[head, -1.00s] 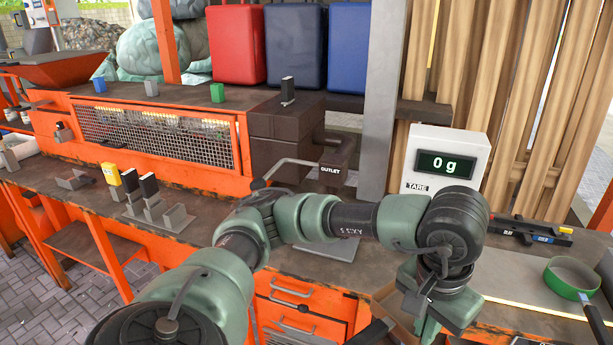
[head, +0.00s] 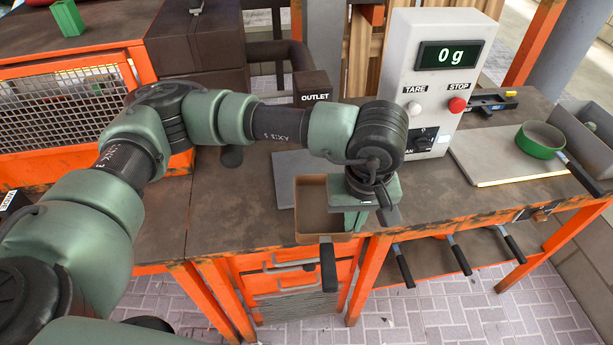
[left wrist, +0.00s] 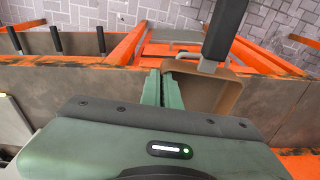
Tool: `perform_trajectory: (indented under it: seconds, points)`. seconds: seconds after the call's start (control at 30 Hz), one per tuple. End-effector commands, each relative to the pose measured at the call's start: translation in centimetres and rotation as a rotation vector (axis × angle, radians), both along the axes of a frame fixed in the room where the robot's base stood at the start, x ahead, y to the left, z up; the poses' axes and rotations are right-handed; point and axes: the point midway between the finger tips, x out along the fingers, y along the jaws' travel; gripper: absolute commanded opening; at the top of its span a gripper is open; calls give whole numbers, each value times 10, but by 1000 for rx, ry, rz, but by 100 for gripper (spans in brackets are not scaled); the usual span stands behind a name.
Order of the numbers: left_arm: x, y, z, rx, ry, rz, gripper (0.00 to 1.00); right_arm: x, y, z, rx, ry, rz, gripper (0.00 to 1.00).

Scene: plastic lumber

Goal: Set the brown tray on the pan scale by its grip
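The brown tray (head: 311,215) shows in the head view at the table's front edge, its black grip (head: 328,266) pointing towards me. In the left wrist view the tray (left wrist: 215,95) and its grip (left wrist: 225,30) are right of the fingertips. My left gripper (head: 356,216) points down at the tray's right side. Its fingers (left wrist: 163,90) are close together at the tray's side wall, away from the black grip; the exact contact is hidden. A flat grey plate (head: 284,188), apparently the scale's pan, lies behind the tray, partly covered by my arm and the tray. My right gripper is out of view.
The white display box (head: 447,88) reads 0 g. The OUTLET block (head: 312,88) stands behind the plate. A green-rimmed pan (head: 540,141) rests on a grey board (head: 490,160) at the right. The tabletop left of the plate is clear.

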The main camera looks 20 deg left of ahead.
Motion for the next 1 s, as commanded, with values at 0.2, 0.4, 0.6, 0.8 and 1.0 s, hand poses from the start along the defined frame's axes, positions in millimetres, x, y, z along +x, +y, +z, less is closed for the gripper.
perform_trajectory:
  seconds: [0.2, 0.4, 0.6, 0.8, 1.0]
  points:
    - [14, -9, -20, 0, -1, 121, 0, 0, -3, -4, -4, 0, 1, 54]
    - [54, 19, -19, 0, 1, 128, 0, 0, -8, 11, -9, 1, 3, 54]
    - [99, 49, -20, 0, 0, 126, 0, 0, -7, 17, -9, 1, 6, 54]
    - [138, 75, -22, 0, -1, 123, 0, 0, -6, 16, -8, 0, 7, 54]
    - [154, 86, -23, -2, 1, 118, 0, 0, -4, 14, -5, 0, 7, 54]
